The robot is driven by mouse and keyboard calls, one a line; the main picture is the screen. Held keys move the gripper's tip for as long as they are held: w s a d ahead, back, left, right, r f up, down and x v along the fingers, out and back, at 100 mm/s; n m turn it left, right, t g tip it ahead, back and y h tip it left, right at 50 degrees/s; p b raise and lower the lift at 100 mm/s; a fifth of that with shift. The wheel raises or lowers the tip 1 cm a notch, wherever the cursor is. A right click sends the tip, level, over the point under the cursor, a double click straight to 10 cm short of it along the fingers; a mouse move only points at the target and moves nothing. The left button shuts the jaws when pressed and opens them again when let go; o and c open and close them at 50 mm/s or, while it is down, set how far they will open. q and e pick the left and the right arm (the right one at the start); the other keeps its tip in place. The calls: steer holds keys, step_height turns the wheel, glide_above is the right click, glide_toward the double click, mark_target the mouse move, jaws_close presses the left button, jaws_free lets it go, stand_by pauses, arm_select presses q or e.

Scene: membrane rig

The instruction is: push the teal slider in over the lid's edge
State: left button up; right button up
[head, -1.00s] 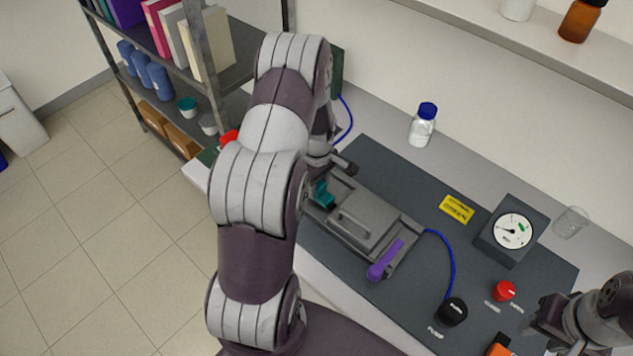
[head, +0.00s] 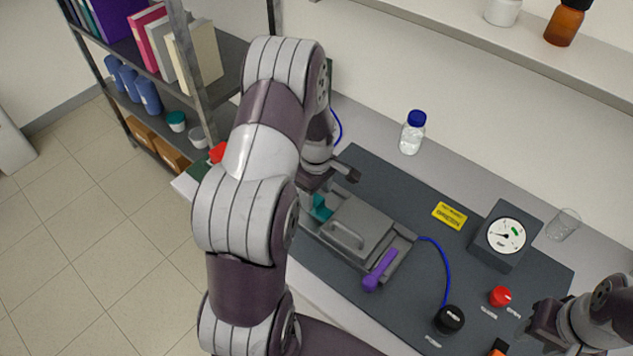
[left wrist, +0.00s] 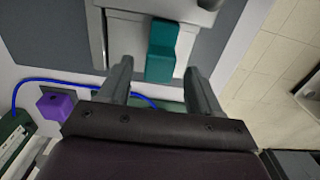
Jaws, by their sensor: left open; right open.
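The teal slider (head: 321,208) sits at the left end of the grey lidded rig, and part of it is hidden by my left arm in the head view. In the left wrist view the teal slider (left wrist: 161,50) lies at the edge of the grey lid (left wrist: 125,30), ahead of and between my finger lines. My left gripper (left wrist: 158,75) is open, its two fingers apart on either side of the slider's near end; contact is not clear. The lid (head: 350,225) has a handle, and a purple lever (head: 380,270) sits at its right end. My right gripper (head: 530,325) is at the lower right, far from the rig.
A gauge box (head: 505,236), a red knob (head: 500,296) and a black knob (head: 450,319) stand on the dark mat right of the rig. A blue hose (head: 442,262) runs from the rig. A blue-capped bottle (head: 412,133) stands behind.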

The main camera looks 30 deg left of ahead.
mark_target(317, 199)
arm_select(q)
step_height(317, 199, up, 9)
steer(key=b, duration=0.1)
steer(key=shift+r+b, duration=0.2)
steer(key=shift+b, duration=0.15)
steer(key=shift+d, duration=0.1)
steer(key=s+d+f+m+t+b, duration=0.1)
steer(key=s+d+f+m+b, duration=0.1)
steer(key=s+d+m, duration=0.9)
steer(key=d+m, duration=0.2)
steer(key=m, duration=0.4)
steer(key=shift+d, duration=0.35)
steer(key=shift+s+d, duration=0.1)
steer(key=shift+s, duration=0.1)
steer(key=shift+w, duration=0.15)
